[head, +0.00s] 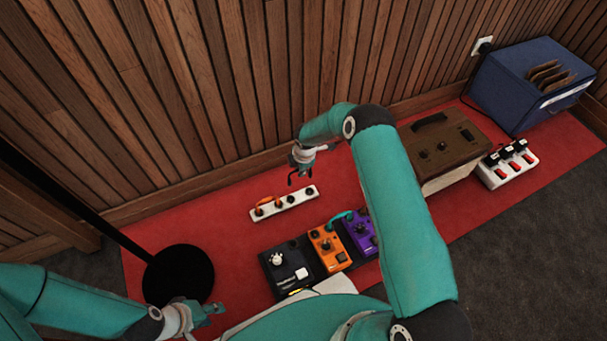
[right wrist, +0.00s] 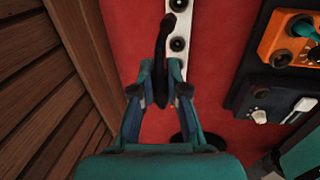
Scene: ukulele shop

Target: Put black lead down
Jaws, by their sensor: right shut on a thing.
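My right gripper (head: 302,168) is shut on the black lead (right wrist: 161,62), which sticks out past the fingertips in the right wrist view. The fingers also show there (right wrist: 160,80). One end of the lead bends over near the white power strip (right wrist: 178,42); I cannot tell whether it touches. In the head view the power strip (head: 296,199) lies on the red mat, with orange plugs in its left part. My left gripper (head: 208,311) is low at the left, away from the lead; its jaw opening is unclear.
The red mat (head: 190,215) has bare room left of the strip. A black pedal (head: 284,259), orange pedal (head: 328,247) and purple pedal (head: 360,231) stand in front. A round black base (head: 178,274) is left.

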